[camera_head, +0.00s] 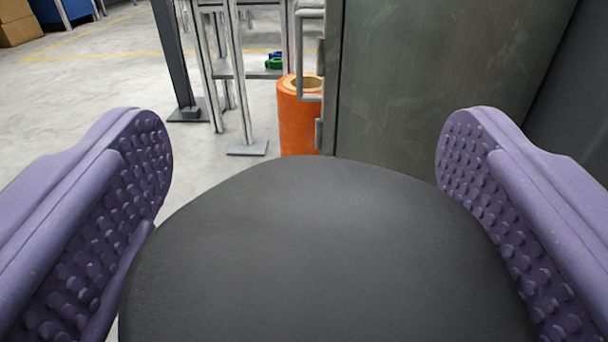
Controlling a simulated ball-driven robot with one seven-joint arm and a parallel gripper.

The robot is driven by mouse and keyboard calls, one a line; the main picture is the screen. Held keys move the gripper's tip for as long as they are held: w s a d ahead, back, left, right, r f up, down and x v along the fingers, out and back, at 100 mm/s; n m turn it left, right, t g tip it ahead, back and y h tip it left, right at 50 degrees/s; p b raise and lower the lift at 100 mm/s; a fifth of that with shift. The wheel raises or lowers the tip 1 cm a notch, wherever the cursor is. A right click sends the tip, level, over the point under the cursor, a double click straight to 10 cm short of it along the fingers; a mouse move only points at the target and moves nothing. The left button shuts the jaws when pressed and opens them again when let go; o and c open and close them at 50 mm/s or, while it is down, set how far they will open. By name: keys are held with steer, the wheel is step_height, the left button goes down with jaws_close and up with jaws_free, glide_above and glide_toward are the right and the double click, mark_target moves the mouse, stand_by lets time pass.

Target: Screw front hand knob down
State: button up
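My gripper (303,125) is open, with its two purple studded fingers wide apart at the left and right of the picture. Nothing shows between the fingertips except the background. A dark grey rounded body fills the lower middle between the fingers; it looks like my own gripper housing. No hand knob can be made out in this view. An orange film reel (297,125) with a pale hollow core stands upright on the floor beyond the gripper; its lower end is hidden by the dark body.
A large grey-green metal cabinet (430,80) with a bar handle (310,55) blocks the right. A metal frame (240,75) stands left of the reel, with small green and blue items (274,61) on its shelf. Open concrete floor (80,85) lies at left, with boxes (17,22) far off.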

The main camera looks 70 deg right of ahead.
steer(key=shift+s+f, duration=0.1)
steer(key=shift+f, duration=0.1)
steer(key=shift+a, duration=0.15)
steer(key=v, duration=0.7)
steer(key=shift+a, duration=0.25)
steer(key=shift+s, duration=0.15)
